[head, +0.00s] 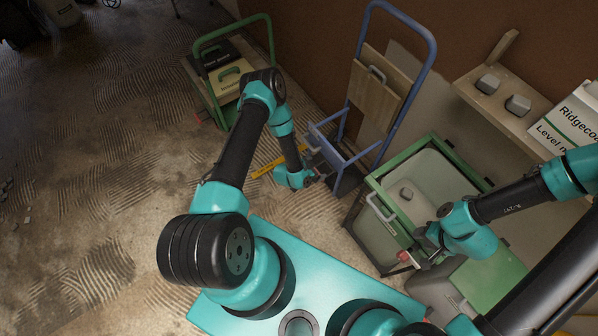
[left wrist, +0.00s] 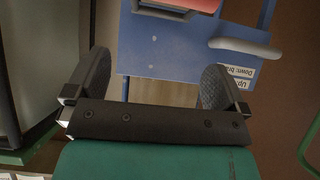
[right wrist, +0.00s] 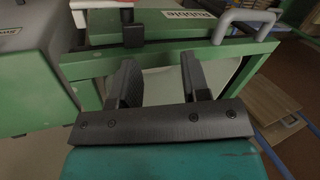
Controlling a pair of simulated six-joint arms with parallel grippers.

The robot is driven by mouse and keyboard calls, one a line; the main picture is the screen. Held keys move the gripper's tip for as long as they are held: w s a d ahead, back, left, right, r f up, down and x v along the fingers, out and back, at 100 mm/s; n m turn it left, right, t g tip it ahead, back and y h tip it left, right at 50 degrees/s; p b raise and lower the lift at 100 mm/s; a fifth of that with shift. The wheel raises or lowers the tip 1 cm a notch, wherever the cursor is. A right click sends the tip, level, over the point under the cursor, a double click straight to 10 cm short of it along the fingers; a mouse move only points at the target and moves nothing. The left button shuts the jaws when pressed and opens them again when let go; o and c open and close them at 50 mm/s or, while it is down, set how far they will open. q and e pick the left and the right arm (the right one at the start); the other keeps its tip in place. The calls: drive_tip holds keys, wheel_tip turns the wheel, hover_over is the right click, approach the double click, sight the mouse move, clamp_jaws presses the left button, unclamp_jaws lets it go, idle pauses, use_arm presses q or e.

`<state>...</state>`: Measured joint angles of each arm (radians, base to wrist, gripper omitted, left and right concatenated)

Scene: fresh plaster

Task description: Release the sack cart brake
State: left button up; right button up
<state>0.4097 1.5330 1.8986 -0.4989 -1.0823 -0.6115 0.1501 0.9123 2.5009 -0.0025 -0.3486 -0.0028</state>
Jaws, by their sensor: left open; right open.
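The blue sack cart (head: 427,50) stands against the wall with a wooden board on it. In the left wrist view its blue plate (left wrist: 160,50) carries a grey lever (left wrist: 245,47) at the right, lying roughly level across the picture. Beside the lever is an upside-down label (left wrist: 237,78), partly readable as "Up" and "Down: bra". My left gripper (head: 318,178) is open and empty at the cart's low front, its fingers apart from the lever. My right gripper (right wrist: 162,80) is open and empty at the rim of the green bin.
The green-rimmed bin (head: 375,178), labelled "Rubble" (right wrist: 188,16), stands right of the cart and has a grey handle (head: 380,208). A green trolley (head: 215,106) with cases stands at the back left. A yellow bar (head: 268,168) lies by the cart. The left floor is clear.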

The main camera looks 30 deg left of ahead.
use_arm(q)
drive_tip(key=v, duration=1)
drive_tip(key=shift+s+r, duration=0.15)
drive_tip(key=shift+s, duration=0.2)
drive_tip(key=shift+a+r, duration=0.1)
drive_tip(key=s+d+r+n+g, duration=0.2)
drive_tip(key=s+r+n+g, duration=0.1)
drive_tip(key=r, duration=0.6)
drive_tip(key=s+d+r+n+g+y, duration=0.1)
drive_tip(key=s+r+n+g, duration=0.3)
drive_tip(key=r, duration=0.4)
drive_tip(key=shift+s+d+r+g, duration=0.4)
drive_tip(key=shift+s+d+g, duration=0.05)
drive_tip(key=shift+s+g, duration=0.5)
drive_tip(key=shift+f, duration=0.1)
